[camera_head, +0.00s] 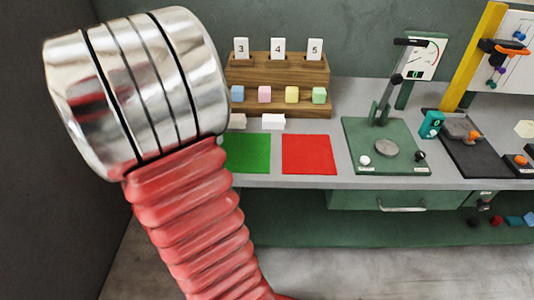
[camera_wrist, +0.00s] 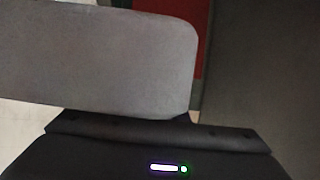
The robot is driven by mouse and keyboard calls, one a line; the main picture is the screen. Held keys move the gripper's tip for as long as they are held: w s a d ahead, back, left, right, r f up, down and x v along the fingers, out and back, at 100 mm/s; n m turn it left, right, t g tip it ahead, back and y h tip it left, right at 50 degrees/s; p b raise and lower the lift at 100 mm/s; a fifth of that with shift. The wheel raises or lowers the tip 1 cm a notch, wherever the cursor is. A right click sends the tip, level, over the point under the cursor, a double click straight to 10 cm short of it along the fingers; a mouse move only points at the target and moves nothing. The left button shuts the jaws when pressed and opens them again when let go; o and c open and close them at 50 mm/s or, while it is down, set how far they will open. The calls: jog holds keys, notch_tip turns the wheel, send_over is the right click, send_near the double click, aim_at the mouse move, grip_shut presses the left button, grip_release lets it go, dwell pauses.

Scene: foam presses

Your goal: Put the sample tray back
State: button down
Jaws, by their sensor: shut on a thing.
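In the wrist view a broad, flat grey slab (camera_wrist: 95,60) with rounded corners fills the upper left, close to the camera. I take it to be the sample tray, but its top and contents do not show. My gripper (camera_wrist: 160,133) shows as a dark body with a small light along the bottom, right against the slab. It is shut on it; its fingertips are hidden. In the head view my arm covers the left side, and neither the gripper nor the grey slab shows there.
A wooden rack (camera_head: 290,70) with number cards and coloured cubes stands on the grey bench. In front lie a green mat (camera_head: 246,154) and a red mat (camera_head: 308,154). A green lever press (camera_head: 385,148) stands to the right, and a black-based device (camera_head: 468,150) beyond it. A drawer (camera_head: 400,200) is below.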

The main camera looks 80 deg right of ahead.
jog(key=s+d+m+g, duration=0.1)
jog(key=s+d, duration=0.1)
jog(key=s, duration=0.1)
jog(key=s+d+m+g, duration=0.1)
jog(key=s+d, duration=0.1)
jog(key=s, duration=0.2)
jog(key=s+d+m+g+h, duration=0.1)
jog(key=s+d, duration=0.2)
jog(key=shift+s+r, duration=0.3)
jog(key=shift+r, duration=0.1)
jog(key=s+d+m+g, duration=0.2)
jog(key=s, duration=0.5)
jog(key=s+d+m+g, duration=0.2)
jog(key=s+g, duration=0.1)
jog(key=s, duration=0.4)
jog(key=shift+d+r, duration=0.25)
jog(key=shift+d, duration=0.15)
jog(key=shift+s+f, duration=0.1)
notch_tip(320, 180, down, 6)
jog(key=shift+f, duration=1.9)
jog(key=shift+f, duration=0.6)
